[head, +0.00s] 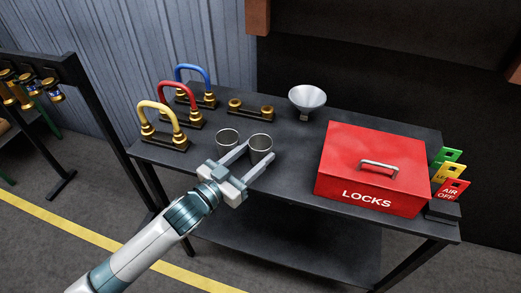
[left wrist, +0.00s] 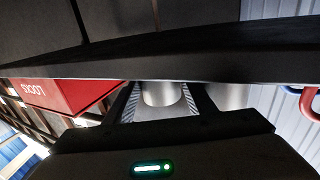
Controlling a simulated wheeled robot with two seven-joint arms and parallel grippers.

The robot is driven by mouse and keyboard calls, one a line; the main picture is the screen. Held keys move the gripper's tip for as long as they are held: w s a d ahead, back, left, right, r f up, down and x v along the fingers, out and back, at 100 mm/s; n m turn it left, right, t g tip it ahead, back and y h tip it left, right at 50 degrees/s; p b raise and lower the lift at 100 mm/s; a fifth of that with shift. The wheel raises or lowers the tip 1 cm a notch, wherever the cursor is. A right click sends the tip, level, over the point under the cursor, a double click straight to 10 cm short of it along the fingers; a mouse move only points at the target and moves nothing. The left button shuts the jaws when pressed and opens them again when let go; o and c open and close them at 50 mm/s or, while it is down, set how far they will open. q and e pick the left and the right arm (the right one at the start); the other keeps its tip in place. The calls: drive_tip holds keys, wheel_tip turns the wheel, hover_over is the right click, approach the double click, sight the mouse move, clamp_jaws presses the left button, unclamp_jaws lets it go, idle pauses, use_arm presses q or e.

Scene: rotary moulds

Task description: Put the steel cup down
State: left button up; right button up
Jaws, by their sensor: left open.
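Two steel cups stand upright on the dark table (head: 290,160), side by side near its front left. The right cup (head: 260,141) is between the fingers of my left gripper (head: 260,150), which is open around it. In the left wrist view this cup (left wrist: 160,95) shows between the two fingers, with a slim gap seeming to be on each side. The left cup (head: 228,136) is just outside the left finger, and it shows at the right in the left wrist view (left wrist: 230,95). My right gripper is out of view.
A red LOCKS box (head: 365,170) stands to the right, with coloured tags (head: 450,175) beside it. A funnel (head: 307,100) is behind the cups. Yellow (head: 160,110), red (head: 178,92) and blue (head: 193,72) handled pieces stand at the left. The table is clear between cups and box.

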sight(257, 142)
use_arm(q)
drive_tip(key=shift+w+d, duration=0.15)
drive_tip(key=shift+w, duration=0.05)
idle(0.3)
drive_tip(key=c, duration=0.8)
drive_tip(key=shift+r, duration=0.1)
drive_tip(key=shift+c, duration=0.2)
drive_tip(key=shift+r, duration=0.45)
drive_tip(key=r, duration=0.3)
drive_tip(key=shift+d+r, duration=0.2)
drive_tip(key=s+d+r, duration=0.1)
drive_tip(key=d+r, duration=0.2)
drive_tip(key=d, duration=0.2)
drive_tip(key=s+d+r+b, duration=0.1)
drive_tip(key=d+r, duration=0.2)
drive_tip(key=d, duration=0.3)
drive_tip(key=shift+r, duration=0.3)
drive_tip(key=shift+s, duration=0.1)
